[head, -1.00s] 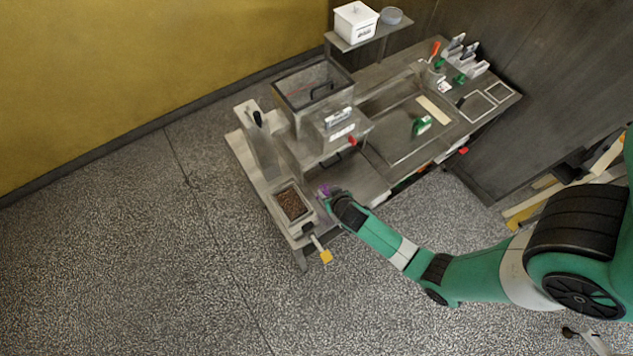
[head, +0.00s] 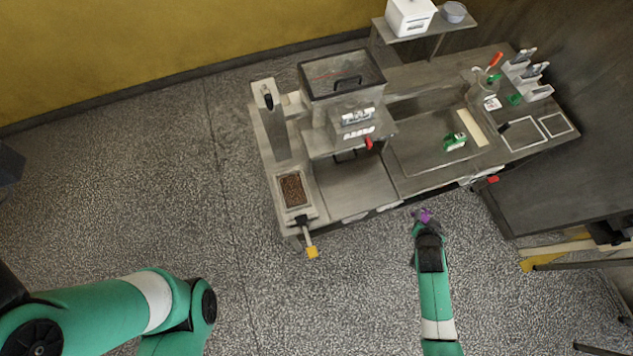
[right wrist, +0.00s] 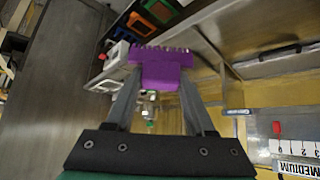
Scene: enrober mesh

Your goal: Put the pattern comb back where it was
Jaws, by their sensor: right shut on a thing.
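The purple pattern comb (right wrist: 160,72) is held between the two fingers of my right gripper (right wrist: 160,92) in the right wrist view, its toothed edge facing away from the gripper. In the head view the comb is a small purple patch (head: 425,215) at the tip of my right gripper (head: 422,220), in front of the bench's front edge and over the floor. My left arm shows at the lower left of the head view; its gripper is out of frame.
The steel bench (head: 350,190) carries a hopper (head: 340,75), a brown-filled tray (head: 293,190) with a yellow-ended handle, a green-and-white item (head: 455,141) and a white slotted rack (head: 530,75) at the far right. A dark panel (head: 540,200) stands right of my right gripper.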

